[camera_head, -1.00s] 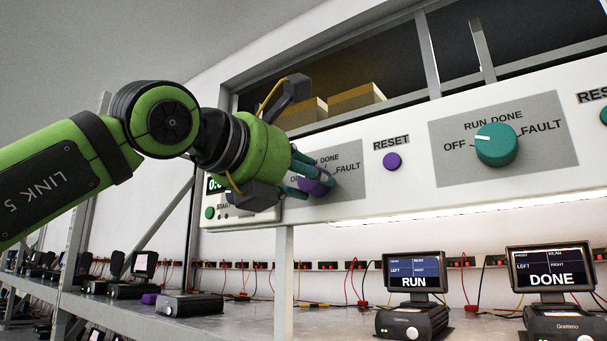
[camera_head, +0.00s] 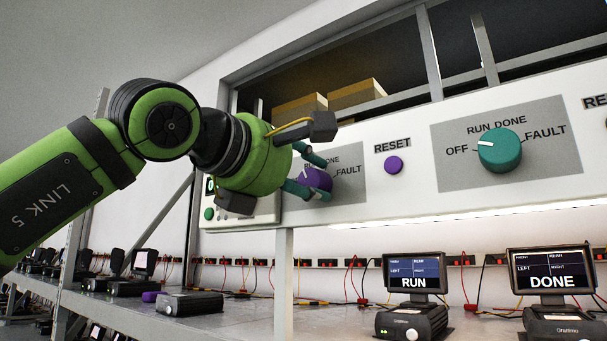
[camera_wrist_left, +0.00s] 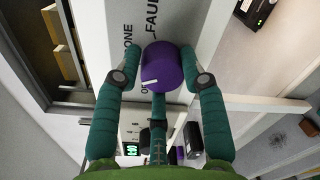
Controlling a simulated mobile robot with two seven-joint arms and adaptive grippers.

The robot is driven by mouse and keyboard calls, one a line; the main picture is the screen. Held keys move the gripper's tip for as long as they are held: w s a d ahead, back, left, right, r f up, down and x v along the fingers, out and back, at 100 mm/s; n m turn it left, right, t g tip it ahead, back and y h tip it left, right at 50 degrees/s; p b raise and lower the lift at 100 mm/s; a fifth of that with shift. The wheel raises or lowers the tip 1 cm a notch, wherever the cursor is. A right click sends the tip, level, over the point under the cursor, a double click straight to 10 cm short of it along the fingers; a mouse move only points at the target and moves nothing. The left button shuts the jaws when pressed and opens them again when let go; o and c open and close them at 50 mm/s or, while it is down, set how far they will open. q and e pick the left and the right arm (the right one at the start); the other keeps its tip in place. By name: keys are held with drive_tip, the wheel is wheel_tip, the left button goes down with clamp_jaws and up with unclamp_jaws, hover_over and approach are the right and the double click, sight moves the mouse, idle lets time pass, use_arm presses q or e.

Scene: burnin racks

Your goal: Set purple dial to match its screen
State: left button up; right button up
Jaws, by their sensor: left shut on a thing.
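The purple dial (camera_head: 319,179) sits on a grey plate on the white panel, with DONE and FAULT readable beside it. My left gripper (camera_head: 322,176) is shut on it, with teal fingers on both sides. In the left wrist view, the purple dial (camera_wrist_left: 170,66) lies between the fingers, and its white pointer mark shows at its lower left. In the head view the mark points up and left; fingers hide OFF and part of RUN. A screen below the panel reads RUN (camera_head: 414,271); another farther right reads DONE (camera_head: 552,270). My right gripper is not in view.
A purple RESET button (camera_head: 394,165) is right of the dial. Farther right is a teal dial (camera_head: 499,151), its mark pointing left and slightly up. Cardboard boxes (camera_head: 356,94) sit behind the panel. Devices and cables line the bench (camera_head: 345,322) below.

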use_arm(q)
drive_tip(key=shift+r, duration=0.2)
idle(0.3)
drive_tip(key=o, duration=1.1)
drive_tip(key=shift+w+d+f, duration=0.1)
drive_tip(key=shift+d+f, duration=0.05)
drive_tip(key=shift+d, duration=0.1)
drive_tip(key=v, duration=1.2)
